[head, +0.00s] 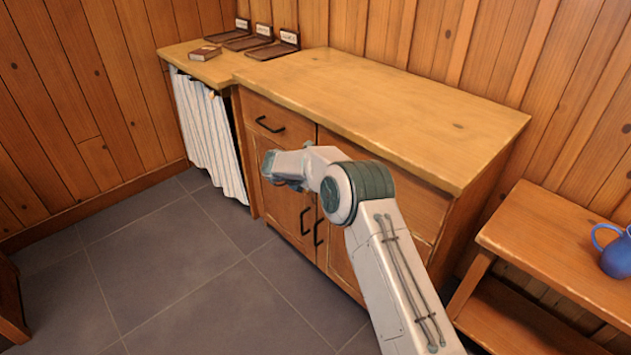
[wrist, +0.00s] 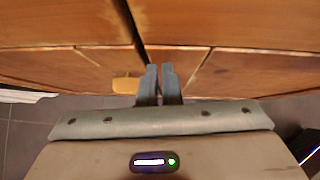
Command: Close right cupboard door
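The right cupboard door (head: 340,262) is a wooden panel with a black bar handle (head: 318,232), partly hidden behind my arm in the head view. It looks flush or nearly flush with the cabinet front; I cannot tell if a small gap remains. The left door (head: 284,208) has its own black handle (head: 304,220) and looks shut. My gripper (head: 268,166) is in front of the cabinet near the drawer and left door. In the wrist view, its two grey fingers (wrist: 159,72) are almost together with nothing visible between them, facing wooden panels with a dark seam.
The wooden counter (head: 400,110) above is mostly bare. A low bench (head: 545,245) with a blue jug (head: 616,253) stands at right. The tiled floor (head: 175,270) in front is clear.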

